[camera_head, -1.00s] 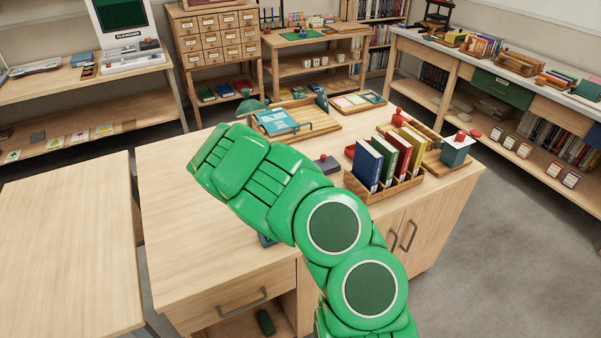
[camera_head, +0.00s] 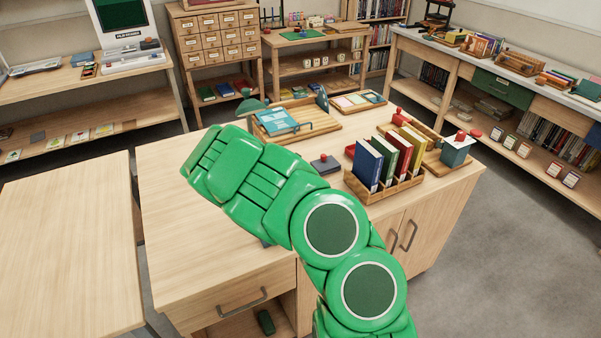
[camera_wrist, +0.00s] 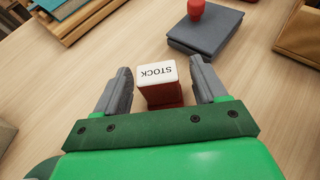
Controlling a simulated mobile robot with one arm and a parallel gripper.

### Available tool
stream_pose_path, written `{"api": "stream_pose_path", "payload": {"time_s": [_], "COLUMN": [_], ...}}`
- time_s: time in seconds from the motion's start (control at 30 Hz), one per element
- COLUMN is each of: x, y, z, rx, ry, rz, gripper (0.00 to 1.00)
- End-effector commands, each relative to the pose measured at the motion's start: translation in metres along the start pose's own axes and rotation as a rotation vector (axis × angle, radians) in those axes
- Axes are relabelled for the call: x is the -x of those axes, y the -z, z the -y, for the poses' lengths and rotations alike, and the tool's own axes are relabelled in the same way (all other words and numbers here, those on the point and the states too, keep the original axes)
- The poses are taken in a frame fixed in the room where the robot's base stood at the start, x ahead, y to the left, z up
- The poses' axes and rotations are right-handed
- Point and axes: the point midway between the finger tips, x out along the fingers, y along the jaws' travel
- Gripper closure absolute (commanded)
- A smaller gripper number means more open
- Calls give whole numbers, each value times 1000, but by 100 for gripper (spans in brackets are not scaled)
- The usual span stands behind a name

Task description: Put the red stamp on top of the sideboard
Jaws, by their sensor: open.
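In the wrist view a red block with a white top marked STOCK (camera_wrist: 161,90), seemingly the red stamp, stands on a pale wooden surface. My gripper (camera_wrist: 160,88) is open, with one grey finger on each side of it and a gap on both sides. In the head view my arm hides my gripper and this block. A wooden cabinet (camera_head: 175,215) with a drawer and doors carries the objects in front of me. A long counter (camera_head: 440,47) stands at the right wall. I cannot tell which piece is the sideboard.
A grey pad with a red knob (camera_wrist: 204,30) lies just beyond the block. A book rack (camera_head: 400,190), a wooden tray (camera_head: 318,125) and a teal box (camera_head: 455,152) stand on the cabinet top. A bare table (camera_head: 65,245) is at the left.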

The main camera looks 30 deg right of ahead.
Motion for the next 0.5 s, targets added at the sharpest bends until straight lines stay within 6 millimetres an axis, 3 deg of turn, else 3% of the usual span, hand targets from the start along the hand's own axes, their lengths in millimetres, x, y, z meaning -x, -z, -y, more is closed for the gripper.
{"api": "stream_pose_path", "payload": {"time_s": [0.5], "x": [61], "y": [-1], "z": [0], "rx": [4], "ry": [-1], "rz": [2], "gripper": [29]}}
